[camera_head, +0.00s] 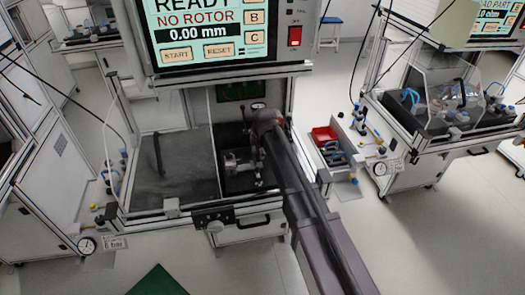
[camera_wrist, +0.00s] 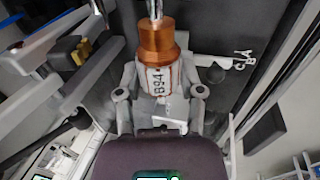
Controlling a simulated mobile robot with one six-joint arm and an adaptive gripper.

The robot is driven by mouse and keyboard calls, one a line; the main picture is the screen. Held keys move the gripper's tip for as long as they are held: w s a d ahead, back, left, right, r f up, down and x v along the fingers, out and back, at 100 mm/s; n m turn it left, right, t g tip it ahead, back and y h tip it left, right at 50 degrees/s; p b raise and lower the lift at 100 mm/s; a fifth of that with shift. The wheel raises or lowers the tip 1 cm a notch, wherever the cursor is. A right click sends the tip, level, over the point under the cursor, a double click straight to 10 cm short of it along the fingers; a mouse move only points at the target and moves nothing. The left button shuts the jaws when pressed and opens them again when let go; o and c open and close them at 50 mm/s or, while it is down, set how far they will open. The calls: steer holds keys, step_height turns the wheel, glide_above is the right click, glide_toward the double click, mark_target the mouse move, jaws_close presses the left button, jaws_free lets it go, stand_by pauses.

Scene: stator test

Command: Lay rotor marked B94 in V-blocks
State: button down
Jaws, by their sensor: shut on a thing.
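The rotor (camera_wrist: 158,40) shows in the wrist view, with a copper-coloured winding, a steel shaft towards the top edge and a pale label that reads B94, upside down. My gripper (camera_wrist: 159,82) is shut on the rotor's labelled body, with a grey finger on each side. In the head view my gripper (camera_head: 258,170) is inside the bench bay under the screen, small and dark there. A silvery part (camera_head: 235,162) shows just left of it; I cannot tell whether it is rotor or fixture. I cannot make out the V-blocks clearly, nor whether the rotor touches them.
The screen (camera_head: 205,30) above the bay reads NO ROTOR and 0.00 mm. The bench's dark left surface (camera_head: 180,175) is mostly clear. A red bin (camera_head: 324,135) stands to the right.

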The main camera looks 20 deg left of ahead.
steer(key=shift+f+b, duration=1.15)
steer(key=shift+f, duration=0.05)
stand_by(0.8)
steer(key=shift+c, duration=0.7)
jaws_free()
steer(key=shift+r, duration=0.1)
